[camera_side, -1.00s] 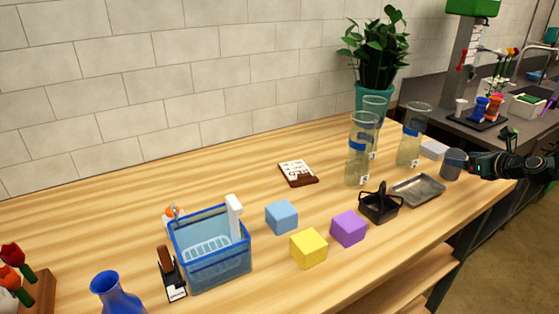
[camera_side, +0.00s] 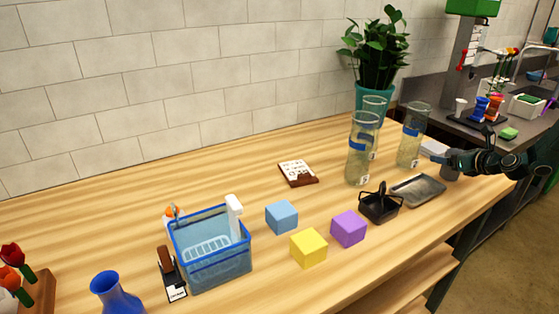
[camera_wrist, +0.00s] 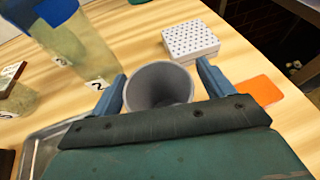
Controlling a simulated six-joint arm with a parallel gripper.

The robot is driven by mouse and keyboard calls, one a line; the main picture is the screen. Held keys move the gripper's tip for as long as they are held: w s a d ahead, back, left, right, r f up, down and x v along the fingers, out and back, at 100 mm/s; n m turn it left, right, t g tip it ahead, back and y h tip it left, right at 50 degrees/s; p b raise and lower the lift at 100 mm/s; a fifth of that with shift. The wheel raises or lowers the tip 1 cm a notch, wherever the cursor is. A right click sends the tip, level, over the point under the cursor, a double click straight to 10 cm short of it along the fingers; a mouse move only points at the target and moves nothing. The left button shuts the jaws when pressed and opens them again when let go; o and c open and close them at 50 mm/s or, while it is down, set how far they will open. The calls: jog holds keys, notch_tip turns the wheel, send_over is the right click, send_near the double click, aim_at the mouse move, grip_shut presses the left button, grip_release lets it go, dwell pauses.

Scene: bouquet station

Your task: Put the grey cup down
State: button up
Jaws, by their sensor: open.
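The grey cup (camera_side: 449,174) stands upright at the far right of the wooden table, partly hidden under my gripper (camera_side: 452,158) in the side view. In the wrist view the cup (camera_wrist: 158,88) shows its round open mouth between the two blue fingers of my gripper (camera_wrist: 160,72). My gripper is open and sits above and around the cup's upper part; exact contact is hard to tell in the side view.
A metal tray (camera_side: 419,189) lies left of the cup, with a black basket (camera_side: 379,206) beyond it. Tall glass cylinders (camera_side: 410,150) stand behind. A white dotted block (camera_wrist: 190,38) and an orange pad (camera_wrist: 258,91) are near the cup in the wrist view. The table's edge is close.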

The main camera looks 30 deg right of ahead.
jog(key=c, duration=1.2)
jog(key=shift+r, duration=0.2)
notch_tip(320, 180, up, 20)
jog(key=shift+f, duration=0.15)
dwell(0.4)
